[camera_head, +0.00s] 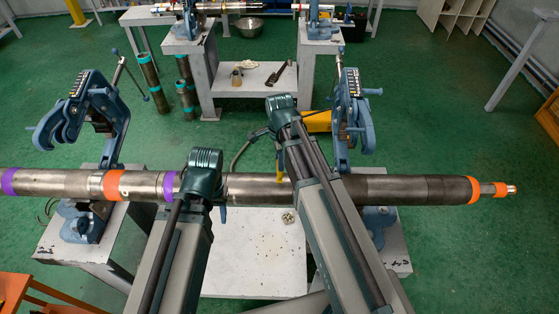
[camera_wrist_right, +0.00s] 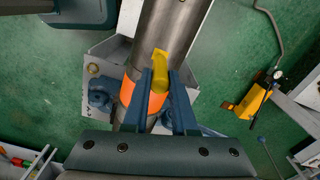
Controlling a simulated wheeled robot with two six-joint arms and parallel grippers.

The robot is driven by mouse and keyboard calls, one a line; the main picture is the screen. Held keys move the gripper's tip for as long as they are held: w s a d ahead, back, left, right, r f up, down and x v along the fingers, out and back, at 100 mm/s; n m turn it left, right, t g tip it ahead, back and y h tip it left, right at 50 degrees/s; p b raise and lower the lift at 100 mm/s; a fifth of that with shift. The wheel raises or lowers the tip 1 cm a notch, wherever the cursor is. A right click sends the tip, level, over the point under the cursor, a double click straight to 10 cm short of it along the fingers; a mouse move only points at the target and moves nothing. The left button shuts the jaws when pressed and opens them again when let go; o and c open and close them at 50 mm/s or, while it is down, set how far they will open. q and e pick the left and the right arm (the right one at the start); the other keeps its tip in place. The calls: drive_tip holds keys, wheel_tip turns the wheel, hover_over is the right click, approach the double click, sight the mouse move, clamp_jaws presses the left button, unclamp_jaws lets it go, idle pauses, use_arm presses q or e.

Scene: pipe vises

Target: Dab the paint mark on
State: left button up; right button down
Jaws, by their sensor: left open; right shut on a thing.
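The long steel pipe (camera_head: 245,188) lies across both vises, with purple bands and orange bands. My right gripper (camera_wrist_right: 161,88) is shut on a yellow marker (camera_wrist_right: 160,68) and holds it over the pipe; the marker also shows in the head view (camera_head: 279,170). Whether its tip touches the pipe is unclear. In the right wrist view an orange band (camera_wrist_right: 128,92) circles the pipe just beside the fingers; my right arm seems to cover that stretch in the head view. My left gripper (camera_head: 220,195) is open at the pipe's middle, its fingers largely hidden.
The left vise (camera_head: 86,105) and right vise (camera_head: 353,110) stand with their upper frames swung up. A yellow hand pump (camera_head: 317,122) stands on the floor behind the pipe. A round fitting (camera_head: 289,217) lies on the white table (camera_head: 255,265). Another bench with vises stands behind.

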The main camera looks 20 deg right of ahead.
drive_tip(key=shift+r+p, duration=3.3)
drive_tip(key=shift+r, duration=0.2)
drive_tip(key=shift+f, duration=0.1)
drive_tip(key=shift+f, duration=0.1)
